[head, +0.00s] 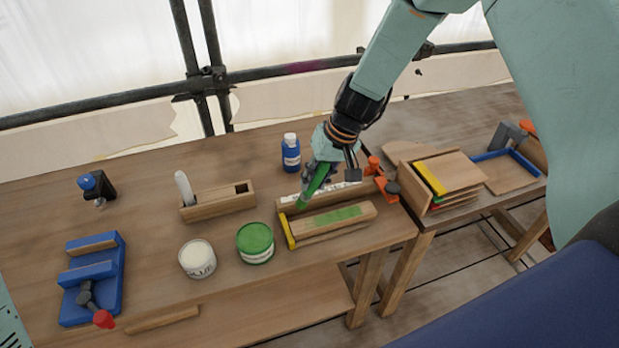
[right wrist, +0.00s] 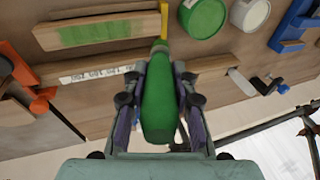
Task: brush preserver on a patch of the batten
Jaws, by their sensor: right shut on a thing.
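The batten (head: 362,211) is a pale wooden strip on the bench with a green patch (head: 338,215) along its top. It also shows in the right wrist view (right wrist: 143,26). My right gripper (head: 320,170) is shut on a green-handled brush (head: 312,188), seen large between the fingers in the right wrist view (right wrist: 158,105). The brush tilts down toward the batten's left end, by a yellow strip (head: 287,231); I cannot tell whether its tip touches. A green-topped tin (head: 255,241) stands left of the batten. My left gripper is out of view.
A white glue tub (head: 197,260), a blue bottle (head: 291,152) and a wooden holder block (head: 220,203) stand nearby. A lettered rail (right wrist: 95,74) lies behind the batten. A blue vise (head: 93,275) is at left, a wooden rack (head: 435,180) at right. The bench's left middle is clear.

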